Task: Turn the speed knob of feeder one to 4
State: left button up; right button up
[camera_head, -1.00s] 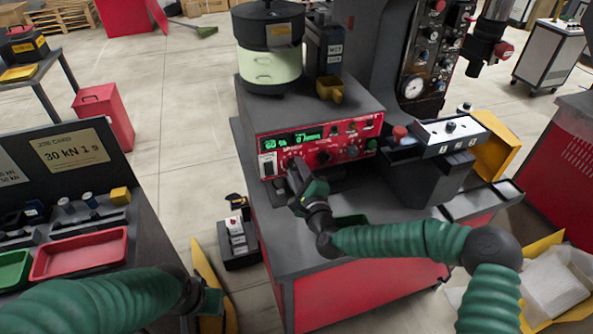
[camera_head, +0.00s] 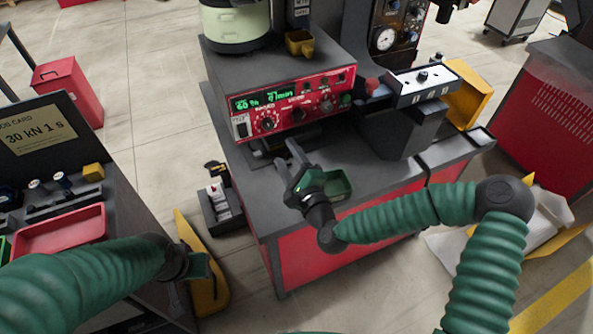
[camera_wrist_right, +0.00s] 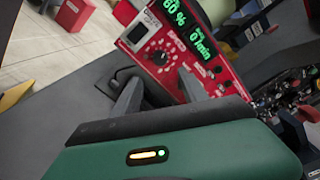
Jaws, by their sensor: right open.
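The feeder's red control panel (camera_head: 290,108) has a green-lit display (camera_head: 268,99) that reads 60 % on its left side. The large black speed knob (camera_head: 267,123) sits at the panel's lower left, with a dial scale around it; it also shows in the right wrist view (camera_wrist_right: 160,57). The number its pointer marks is too small to read. My right gripper (camera_head: 285,152) is open and empty, apart from the knob and in front of the panel. Its two fingers (camera_wrist_right: 160,77) point towards the panel. My left gripper (camera_head: 197,268) is low at left, its jaws unclear.
More small knobs (camera_head: 326,107) sit right of the speed knob. A grey block with a switch box (camera_head: 424,82) stands at right. A red tray (camera_head: 60,235) is on the left table.

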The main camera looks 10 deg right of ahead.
jog(key=v, duration=0.6)
jog(key=shift+s, duration=0.25)
jog(key=shift+d+f, duration=0.1)
jog(key=s+a+f+n+g+y+p, duration=0.1)
jog(key=s+a+f+n+g+y, duration=0.2)
jog(key=f+n, duration=0.35)
jog(key=s+d+f+n+g+h+p, duration=0.2)
jog(key=s+d+f+n+g+h, duration=0.2)
jog(key=s+d+f+n+g, duration=0.25)
jog(key=s+d+r+n+g+h+p, duration=0.1)
jog(key=s+d+r+n+g+h, duration=0.3)
jog(key=s+d+r+n, duration=0.3)
jog(key=s+d+r+g, duration=0.1)
jog(key=d, duration=0.2)
jog(key=shift+s+d+r+h+p, duration=0.3)
jog(key=shift+s, duration=0.1)
jog(key=shift+s+a+r, duration=0.1)
jog(key=shift+a, duration=0.05)
